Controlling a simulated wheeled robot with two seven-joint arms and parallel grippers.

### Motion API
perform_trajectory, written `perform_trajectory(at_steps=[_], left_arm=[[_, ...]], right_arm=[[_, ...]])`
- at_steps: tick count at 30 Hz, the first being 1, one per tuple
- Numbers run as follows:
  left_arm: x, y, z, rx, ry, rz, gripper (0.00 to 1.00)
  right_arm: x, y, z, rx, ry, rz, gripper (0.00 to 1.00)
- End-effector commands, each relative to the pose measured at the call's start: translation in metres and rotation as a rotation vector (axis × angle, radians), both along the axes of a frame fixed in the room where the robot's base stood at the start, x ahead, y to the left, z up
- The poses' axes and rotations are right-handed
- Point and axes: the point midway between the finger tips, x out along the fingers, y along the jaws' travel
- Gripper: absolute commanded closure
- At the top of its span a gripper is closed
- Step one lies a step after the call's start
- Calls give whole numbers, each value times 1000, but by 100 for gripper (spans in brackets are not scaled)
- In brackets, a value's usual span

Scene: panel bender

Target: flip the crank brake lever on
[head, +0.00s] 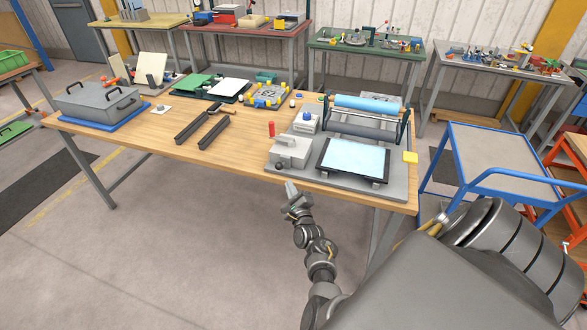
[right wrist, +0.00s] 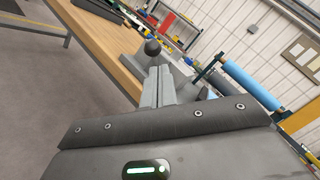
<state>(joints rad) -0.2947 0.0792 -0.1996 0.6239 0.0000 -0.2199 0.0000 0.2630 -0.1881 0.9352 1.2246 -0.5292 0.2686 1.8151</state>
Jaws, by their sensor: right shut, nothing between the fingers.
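The panel bender's grey base (head: 398,184) sits at the right end of the wooden table. A grey block (head: 291,153) stands at its front left, with an upright red handle (head: 271,129) behind it. My right gripper (head: 291,191) is just in front of the table edge, below the block, its fingers shut and empty. In the right wrist view the shut fingers (right wrist: 158,86) point toward a black ball knob (right wrist: 152,47), seen just beyond their tips. I cannot tell whether they touch. The knob looks like the brake lever's end; its stem is hidden behind the fingers. My left gripper is out of view.
A light-blue sheet (head: 353,160) lies on a black frame, with a blue roller (head: 367,104) behind it. Two dark rails (head: 203,127) and a grey lidded box (head: 97,102) lie left on the table. A blue cart (head: 497,160) stands right. The floor in front is clear.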

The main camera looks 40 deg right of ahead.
Motion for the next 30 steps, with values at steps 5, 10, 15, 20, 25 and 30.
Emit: perform_trajectory(at_steps=[5,10,15,20,25,30], left_arm=[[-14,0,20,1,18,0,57],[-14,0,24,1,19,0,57],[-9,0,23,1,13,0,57],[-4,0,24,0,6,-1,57],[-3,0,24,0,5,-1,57],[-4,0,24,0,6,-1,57]], right_arm=[[-12,15,11,1,0,9,100],[-18,19,11,0,-1,12,100],[-19,19,10,0,-1,10,100],[-19,19,10,0,-1,10,100],[-19,19,10,0,-1,10,100],[-18,20,10,-29,12,8,100]])
